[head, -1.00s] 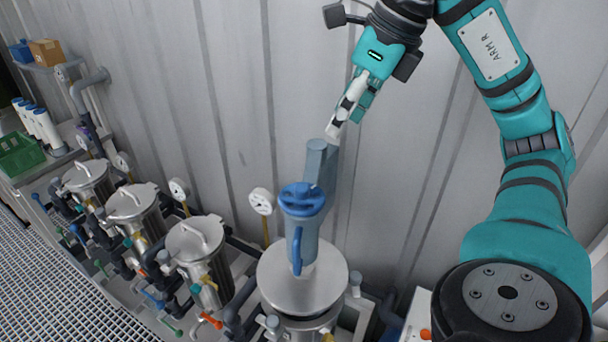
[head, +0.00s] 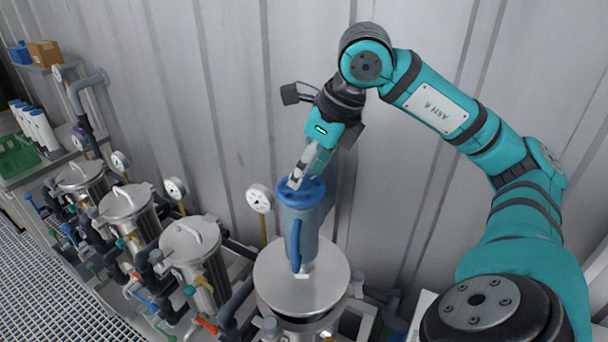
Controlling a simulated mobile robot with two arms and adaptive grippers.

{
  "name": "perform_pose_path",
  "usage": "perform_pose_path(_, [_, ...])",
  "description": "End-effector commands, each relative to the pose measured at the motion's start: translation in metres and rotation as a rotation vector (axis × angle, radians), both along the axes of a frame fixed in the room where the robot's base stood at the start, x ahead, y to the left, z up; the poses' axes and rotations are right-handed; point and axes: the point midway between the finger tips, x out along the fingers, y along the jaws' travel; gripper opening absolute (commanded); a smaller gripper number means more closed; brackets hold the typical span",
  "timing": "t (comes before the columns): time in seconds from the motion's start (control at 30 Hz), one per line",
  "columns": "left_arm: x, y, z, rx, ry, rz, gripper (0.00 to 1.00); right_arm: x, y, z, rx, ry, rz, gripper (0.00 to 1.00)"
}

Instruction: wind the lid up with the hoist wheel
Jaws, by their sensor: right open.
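The hoist wheel (head: 287,195) is a round blue wheel on top of a grey-blue hoist housing (head: 310,230) with a blue handle on its near side. The steel lid (head: 325,285) is a round disc below the housing, over the front vessel. Whether it sits on the vessel or hangs just above is hard to tell. My right gripper (head: 304,176) is open and points down at the wheel's top, with its fingertips overlapping the far part of the wheel. I cannot tell whether they touch it. My left gripper is out of view.
Several closed steel vessels (head: 190,240) stand in a row to the left, with pipes and coloured valve handles. A white gauge (head: 259,198) stands just left of the hoist. The corrugated wall (head: 230,90) is close behind. A green crate (head: 16,155) is at far left.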

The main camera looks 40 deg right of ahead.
Motion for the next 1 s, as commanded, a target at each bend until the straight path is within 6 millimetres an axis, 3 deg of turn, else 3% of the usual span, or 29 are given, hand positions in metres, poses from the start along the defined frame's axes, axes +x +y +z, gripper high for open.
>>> perform_pose_path(0.13, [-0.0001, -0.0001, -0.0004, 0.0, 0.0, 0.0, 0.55, 0.0037, 0.0011, -0.0109, -0.001, 0.002, 0.0, 0.5])
perform_pose_path(0.47, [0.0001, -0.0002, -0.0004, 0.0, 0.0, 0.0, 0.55, 0.0049, 0.0017, -0.0131, 0.0, 0.0, 0.001, 0.49])
perform_pose_path(0.83, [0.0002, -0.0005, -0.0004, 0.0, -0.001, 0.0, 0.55, 0.005, 0.0016, -0.0129, -0.001, -0.001, 0.001, 0.01])
perform_pose_path(1.0, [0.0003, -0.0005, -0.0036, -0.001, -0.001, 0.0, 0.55, 0.0055, 0.001, -0.0141, 0.0, -0.001, 0.031, 0.0])
